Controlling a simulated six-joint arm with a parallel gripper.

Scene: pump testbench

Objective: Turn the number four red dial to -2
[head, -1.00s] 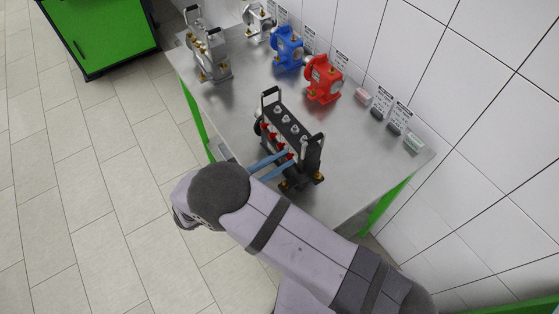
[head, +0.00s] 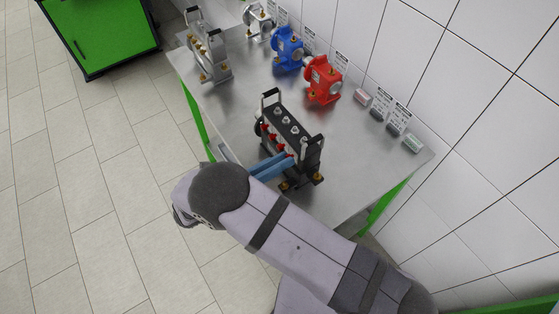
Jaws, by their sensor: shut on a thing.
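The black manifold (head: 290,127) with handles at both ends stands on the steel table. A row of small red dials (head: 269,137) runs along its left-facing side. My gripper (head: 287,161), with blue fingers, reaches to the near end of this row. It is shut on the red dial nearest my arm, of which only a little red shows at the fingertips. The dial's number and its scale are too small to read, and the fingers cover most of the dial.
A red pump (head: 322,80), a blue pump (head: 287,49) and a silver pump (head: 258,21) stand along the tiled wall. A grey manifold (head: 208,48) stands at the far left of the table (head: 235,97). Small coloured blocks lie by the wall at right.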

